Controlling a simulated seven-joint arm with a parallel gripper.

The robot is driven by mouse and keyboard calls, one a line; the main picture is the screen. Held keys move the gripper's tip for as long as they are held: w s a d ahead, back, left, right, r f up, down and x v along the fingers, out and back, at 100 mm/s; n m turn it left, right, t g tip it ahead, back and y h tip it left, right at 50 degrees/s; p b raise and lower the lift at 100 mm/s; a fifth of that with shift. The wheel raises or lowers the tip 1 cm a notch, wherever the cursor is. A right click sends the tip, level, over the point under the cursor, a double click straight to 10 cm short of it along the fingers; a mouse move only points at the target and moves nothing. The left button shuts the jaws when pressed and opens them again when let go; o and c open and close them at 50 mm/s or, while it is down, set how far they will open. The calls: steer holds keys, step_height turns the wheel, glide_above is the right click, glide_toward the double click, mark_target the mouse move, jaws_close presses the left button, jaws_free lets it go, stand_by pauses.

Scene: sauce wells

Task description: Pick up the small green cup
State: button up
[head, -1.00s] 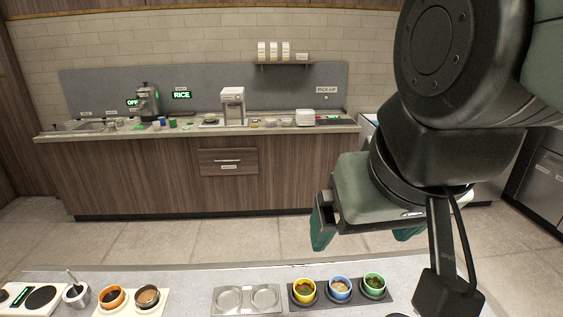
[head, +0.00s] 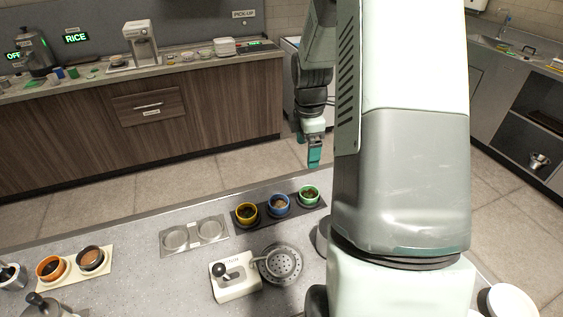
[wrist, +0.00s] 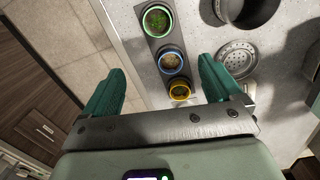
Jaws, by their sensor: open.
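The small green cup (head: 309,194) stands at the right end of a dark tray (head: 236,224), with dark green bits inside. It also shows in the wrist view (wrist: 157,20), at the top, beyond my fingertips. A blue cup (head: 279,204) and a yellow cup (head: 246,213) stand in the same row. My gripper (head: 313,160) is open and empty, beyond the counter's far edge and behind the green cup in the head view. In the wrist view its two teal fingers (wrist: 160,78) are wide apart, with the blue and yellow cups showing between them.
An empty two-well tray (head: 193,249) lies left of the cups. A round perforated drain (head: 283,266) and a white device with a black knob (head: 235,278) are nearer. An orange cup (head: 51,268) and a brown-filled cup (head: 91,259) stand at left.

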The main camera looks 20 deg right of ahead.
steer(key=n, duration=0.2)
glide_above(310, 189)
steer(key=s+a, duration=0.1)
steer(key=s, duration=0.2)
step_height(310, 189, down, 7)
steer(key=shift+w+a+f, duration=0.1)
steer(key=shift+w+f, duration=0.05)
steer(key=shift+f, duration=1.7)
steer(key=shift+w+a+f, duration=0.1)
steer(key=shift+f, duration=1.7)
steer(key=shift+w+f, duration=0.15)
steer(key=shift+f, duration=1.7)
steer(key=c, duration=1.1)
step_height(310, 189, up, 10)
